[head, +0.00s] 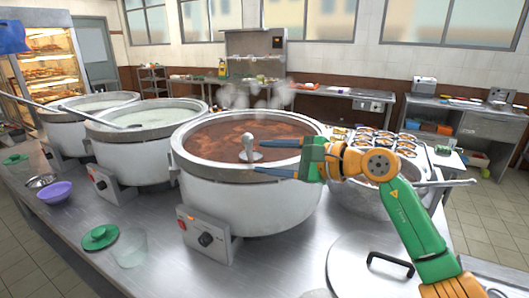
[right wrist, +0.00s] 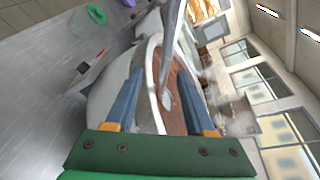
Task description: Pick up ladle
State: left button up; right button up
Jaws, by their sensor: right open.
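A silver ladle (head: 249,146) shows over the brown congee in the large front stockpot (head: 250,195), its rounded end upward in the head view. My right gripper (head: 262,157) comes in from the right over this pot, its two fingers open and apart. The ladle is at the fingertips, and I cannot tell whether either finger touches it. In the right wrist view, the ladle's grey shaft (right wrist: 171,50) runs down between the open fingers (right wrist: 160,78). My left gripper is not in view.
Two more pots with pale congee stand left, the nearer one (head: 150,150) holding a long-handled utensil. A basin (head: 365,205) stands right. A lid with a black handle (head: 390,263) lies in front. A purple bowl (head: 55,192) and green lid (head: 100,237) are at left.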

jog(key=shift+s+a+r+p, duration=0.15)
jog(key=shift+a+r+p, duration=0.2)
jog(key=shift+a, duration=0.25)
jog(key=shift+s+a+r+p, duration=0.15)
jog(key=shift+a+r+p, duration=0.15)
jog(key=shift+a, duration=0.3)
jog(key=p+x, duration=0.4)
jog(key=x, duration=0.2)
jog(key=shift+w+d, duration=0.2)
jog(key=shift+w, duration=0.3)
jog(key=shift+d+f, duration=0.15)
grip_shut()
